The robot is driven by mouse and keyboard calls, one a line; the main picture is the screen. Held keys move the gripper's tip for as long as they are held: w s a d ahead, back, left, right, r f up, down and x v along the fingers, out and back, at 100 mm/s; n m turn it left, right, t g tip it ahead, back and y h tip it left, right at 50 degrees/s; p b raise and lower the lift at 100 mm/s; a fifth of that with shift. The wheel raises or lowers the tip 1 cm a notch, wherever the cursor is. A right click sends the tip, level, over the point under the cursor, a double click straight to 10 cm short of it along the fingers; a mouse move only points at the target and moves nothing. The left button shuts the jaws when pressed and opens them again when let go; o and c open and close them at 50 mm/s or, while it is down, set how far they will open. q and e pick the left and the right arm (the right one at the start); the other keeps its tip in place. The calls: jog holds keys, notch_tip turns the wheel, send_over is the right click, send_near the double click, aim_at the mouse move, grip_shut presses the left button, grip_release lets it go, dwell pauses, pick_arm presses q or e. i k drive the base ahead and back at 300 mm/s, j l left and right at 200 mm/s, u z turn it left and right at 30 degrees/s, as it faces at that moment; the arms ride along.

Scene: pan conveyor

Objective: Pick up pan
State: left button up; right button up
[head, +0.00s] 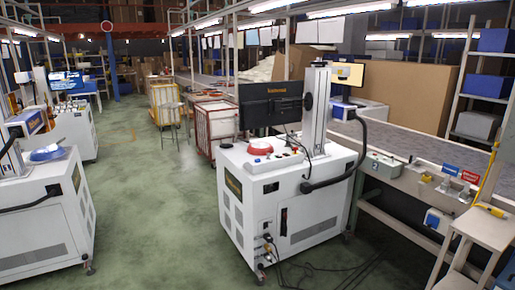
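Neither of my grippers shows in the head view. I cannot pick out a pan for certain. A round red item with a pale middle (259,148) sits on top of the white machine cabinet (285,205) in the centre. A round blue item (46,154) lies on the white cabinet (38,215) at the left. Both are too small to tell whether either is a pan.
A black monitor (270,103) and a grey column (317,110) stand on the central cabinet. A conveyor (425,150) runs along the right, with a small beige table (485,228) in front. Cables (325,268) lie on the floor. Green floor (160,215) is clear between the cabinets.

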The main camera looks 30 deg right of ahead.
aim_at(259, 148)
jog(key=i, duration=1.65)
jog(key=i+z, duration=0.15)
jog(key=i, duration=0.55)
jog(key=i+j+z, duration=0.1)
jog(key=i, duration=0.65)
jog(key=i+j+z, duration=0.15)
jog(key=i, duration=0.55)
